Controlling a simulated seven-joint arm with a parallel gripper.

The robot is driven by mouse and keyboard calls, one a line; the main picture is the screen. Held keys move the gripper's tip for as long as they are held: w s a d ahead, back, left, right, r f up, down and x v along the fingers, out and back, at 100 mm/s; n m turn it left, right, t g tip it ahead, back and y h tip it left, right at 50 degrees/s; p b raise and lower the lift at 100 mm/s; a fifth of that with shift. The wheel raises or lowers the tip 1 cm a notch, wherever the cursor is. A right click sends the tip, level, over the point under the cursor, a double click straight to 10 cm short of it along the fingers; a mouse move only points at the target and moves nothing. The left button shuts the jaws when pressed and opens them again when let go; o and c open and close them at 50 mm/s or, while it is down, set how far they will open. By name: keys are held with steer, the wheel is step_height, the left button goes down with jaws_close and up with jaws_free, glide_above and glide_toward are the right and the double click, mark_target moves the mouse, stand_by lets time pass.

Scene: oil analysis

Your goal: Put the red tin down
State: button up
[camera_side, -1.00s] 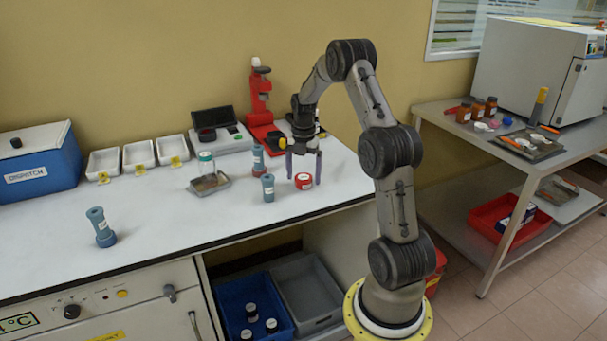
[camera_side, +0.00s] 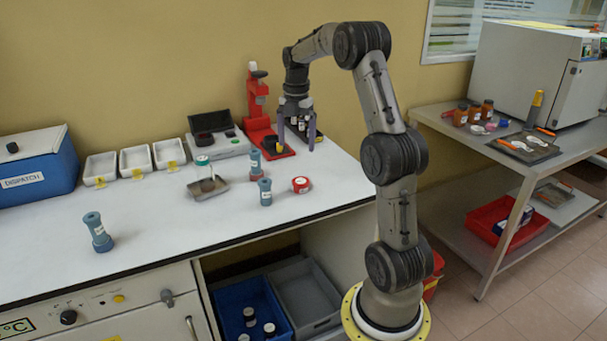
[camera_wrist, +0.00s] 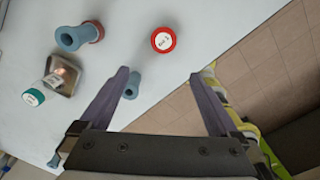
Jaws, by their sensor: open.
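The red tin (camera_side: 301,185) stands upright on the white bench top near its front right edge, with its white labelled lid up. It also shows in the wrist view (camera_wrist: 163,40), beyond the fingertips and between their lines. My gripper (camera_side: 297,145) is open and empty, raised above the bench and behind the tin in the side view, apart from it. Its two fingers also show in the wrist view (camera_wrist: 160,75), with nothing between them.
Blue-grey containers (camera_side: 265,191) (camera_side: 255,161) stand left of the tin. A green-capped jar stands in a small metal tray (camera_side: 222,186). A red press (camera_side: 258,100) stands at the back. White trays (camera_side: 137,161) and a blue dispatch box (camera_side: 36,165) are at left.

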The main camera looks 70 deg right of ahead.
steer(key=s+a+r+m+t+h, duration=0.1)
steer(key=a+r+m, duration=0.3)
steer(key=a, duration=0.6)
steer(key=s+a+r+m+t, duration=0.1)
steer(key=a+r+m, duration=0.2)
steer(key=a, duration=0.7)
steer(key=s+a+f+m+t+y, duration=0.1)
steer(key=s+a+f+m+t, duration=0.2)
steer(key=s+a+m, duration=0.7)
steer(key=shift+s+a, duration=1.25)
steer(key=shift+a, duration=0.85)
